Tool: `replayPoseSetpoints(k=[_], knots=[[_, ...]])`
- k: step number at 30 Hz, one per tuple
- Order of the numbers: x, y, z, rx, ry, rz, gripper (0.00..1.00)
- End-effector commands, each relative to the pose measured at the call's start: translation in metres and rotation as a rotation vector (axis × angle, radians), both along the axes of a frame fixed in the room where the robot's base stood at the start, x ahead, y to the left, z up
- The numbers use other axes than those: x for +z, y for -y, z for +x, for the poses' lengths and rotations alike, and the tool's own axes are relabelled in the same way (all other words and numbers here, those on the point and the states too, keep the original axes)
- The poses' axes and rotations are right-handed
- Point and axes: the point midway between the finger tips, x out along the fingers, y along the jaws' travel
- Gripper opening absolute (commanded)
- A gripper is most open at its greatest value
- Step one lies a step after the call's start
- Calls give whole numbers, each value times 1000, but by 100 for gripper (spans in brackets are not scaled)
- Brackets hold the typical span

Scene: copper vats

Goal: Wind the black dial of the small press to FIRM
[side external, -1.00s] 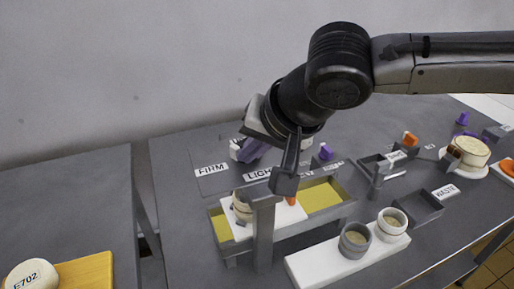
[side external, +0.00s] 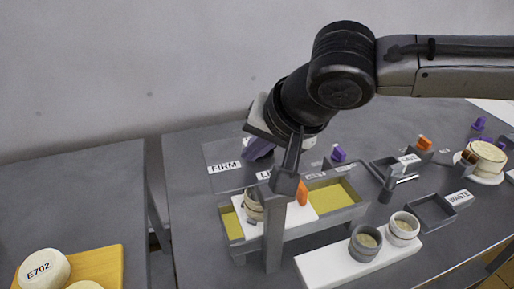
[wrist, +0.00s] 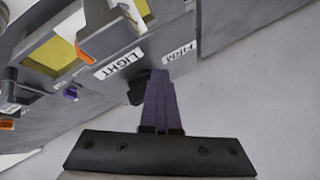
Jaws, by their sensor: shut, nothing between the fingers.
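The small press has a grey upright (side external: 273,238) in front of the bench's yellow-floored tray, and its head sits below my wrist. A FIRM label (side external: 226,167) lies on the grey panel left of a partly covered LIGHT label (side external: 264,175). In the wrist view LIGHT (wrist: 119,63) and FIRM (wrist: 179,54) are both readable. A dark rounded part (wrist: 138,90), seemingly the black dial, shows beside my gripper's purple fingers (wrist: 160,78). My gripper (side external: 257,151) is shut and empty, near the labels. I cannot tell whether it touches the dial; the dial is hidden in the side view.
A pale round piece in a cup (side external: 253,207) sits on a white board in the tray (side external: 348,212). Two cups (side external: 366,242) stand on a white block to the right. A WASTE bin (side external: 432,210) is farther right. A separate table (side external: 85,190) stands left.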

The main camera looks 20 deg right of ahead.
Motion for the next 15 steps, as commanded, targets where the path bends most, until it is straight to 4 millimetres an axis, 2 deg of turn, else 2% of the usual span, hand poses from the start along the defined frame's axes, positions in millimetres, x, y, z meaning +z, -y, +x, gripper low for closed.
replayPoseSetpoints(k=[8,15], knots=[[-1,3,3,-5,-1,-6,0],[-2,10,14,-9,1,-9,0]])
